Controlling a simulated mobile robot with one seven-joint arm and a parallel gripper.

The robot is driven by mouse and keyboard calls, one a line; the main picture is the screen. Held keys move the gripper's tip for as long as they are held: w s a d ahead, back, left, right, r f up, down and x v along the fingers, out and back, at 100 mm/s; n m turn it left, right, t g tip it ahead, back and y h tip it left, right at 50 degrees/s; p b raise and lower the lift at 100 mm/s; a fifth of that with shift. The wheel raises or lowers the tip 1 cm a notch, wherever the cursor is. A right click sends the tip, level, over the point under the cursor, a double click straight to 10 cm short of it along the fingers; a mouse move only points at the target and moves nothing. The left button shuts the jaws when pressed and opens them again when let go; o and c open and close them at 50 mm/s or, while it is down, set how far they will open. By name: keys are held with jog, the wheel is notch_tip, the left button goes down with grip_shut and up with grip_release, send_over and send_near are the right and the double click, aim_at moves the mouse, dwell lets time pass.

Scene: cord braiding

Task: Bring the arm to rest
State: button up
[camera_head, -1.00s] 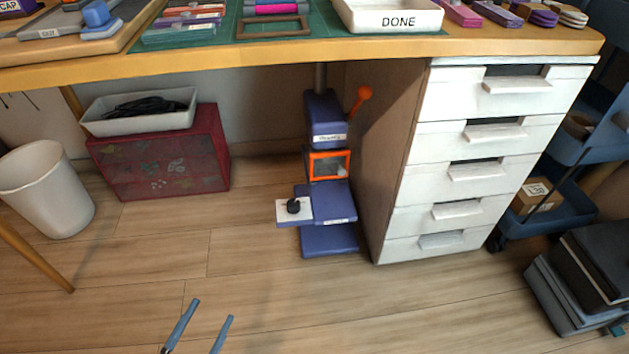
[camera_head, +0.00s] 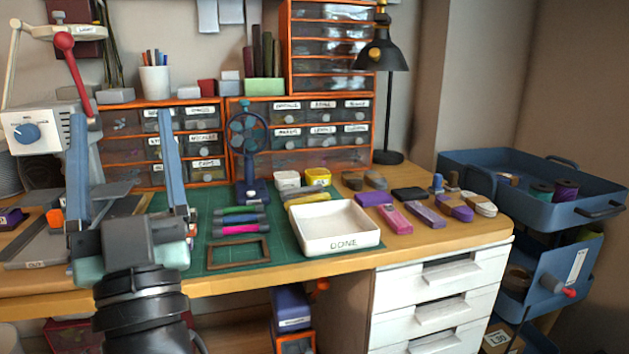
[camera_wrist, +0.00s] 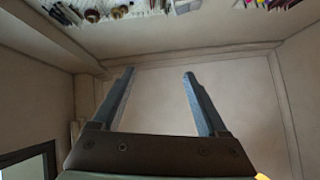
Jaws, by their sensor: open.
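My gripper (camera_head: 121,113) stands at the left of the head view, in front of the desk. Its two blue-grey fingers point up and are spread wide apart, with nothing between them. In the wrist view my gripper (camera_wrist: 158,72) is also open and empty, against a bare pale surface. Part of my arm shows below it in the head view, overlapping the desk's front edge.
The wooden desk (camera_head: 330,268) holds a white DONE tray (camera_head: 343,246), a green cutting mat (camera_head: 284,262) and a small fan (camera_head: 247,140). Orange-framed drawers (camera_head: 340,108) stand behind. A black lamp (camera_head: 388,100) and blue trolley (camera_head: 545,212) are further right.

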jog(key=s+d+r+m+t+h+p, duration=0.1)
jog(key=s+d+r+m+h+p, duration=0.2)
jog(key=d+r+h, duration=0.45)
jog(key=s+d+r+m+t+h+p, duration=0.1)
jog(key=s+d+r+h+p, duration=0.35)
jog(key=d+r, duration=0.55)
notch_tip(320, 180, up, 35)
jog(key=p, duration=3.4)
jog(key=shift+s+r+p, duration=0.15)
jog(key=shift+s+p, duration=0.1)
jog(key=shift+p, duration=0.15)
jog(key=shift+a, duration=0.1)
